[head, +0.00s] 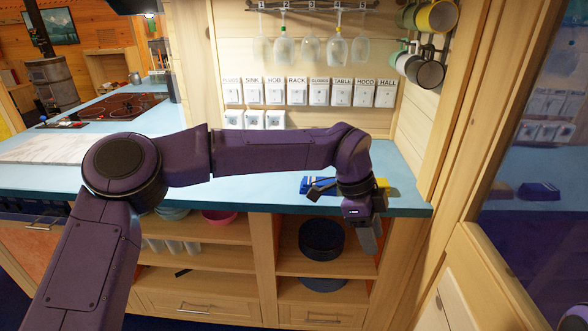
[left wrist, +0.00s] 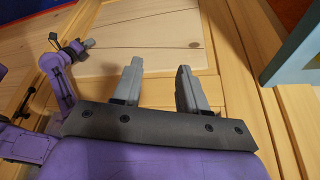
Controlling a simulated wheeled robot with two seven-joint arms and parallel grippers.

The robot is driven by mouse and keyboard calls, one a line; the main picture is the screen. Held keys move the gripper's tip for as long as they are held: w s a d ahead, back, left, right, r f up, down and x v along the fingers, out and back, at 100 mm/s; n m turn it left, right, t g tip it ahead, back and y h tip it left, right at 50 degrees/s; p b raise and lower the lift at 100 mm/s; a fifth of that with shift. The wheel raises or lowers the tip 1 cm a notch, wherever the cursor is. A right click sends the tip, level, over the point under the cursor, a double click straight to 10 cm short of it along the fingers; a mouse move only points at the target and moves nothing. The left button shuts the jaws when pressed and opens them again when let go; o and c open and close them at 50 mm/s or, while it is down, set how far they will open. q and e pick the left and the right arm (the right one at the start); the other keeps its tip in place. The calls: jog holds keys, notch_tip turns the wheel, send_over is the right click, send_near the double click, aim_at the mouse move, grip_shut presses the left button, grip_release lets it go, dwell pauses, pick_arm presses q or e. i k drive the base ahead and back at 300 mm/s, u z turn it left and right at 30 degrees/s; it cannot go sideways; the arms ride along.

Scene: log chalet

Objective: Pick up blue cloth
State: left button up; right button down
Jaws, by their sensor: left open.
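A small, flat blue thing (head: 316,185), which looks like the blue cloth, lies near the front edge of the counter, partly hidden behind my left wrist. Some yellow shows beside it, on the far side of the wrist. My left gripper (head: 370,236) points down in front of the counter edge, to the right of the blue thing and lower than the counter top. In the left wrist view its two grey fingers (left wrist: 158,85) stand apart with nothing between them. The cloth does not show there. Another purple arm of mine ends in a small gripper (left wrist: 82,46) at upper left; its jaws are unclear.
The light-blue counter (head: 270,198) has open shelves below, with a dark round pot (head: 321,238) and a pink bowl (head: 219,217). Glasses (head: 310,48) and mugs (head: 431,72) hang above. A wooden frame and glass pane (head: 540,160) stand close on the right.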

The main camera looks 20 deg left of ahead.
aim_at(305, 186)
jog(key=u, duration=0.35)
jog(key=i, duration=1)
jog(key=u, duration=0.3)
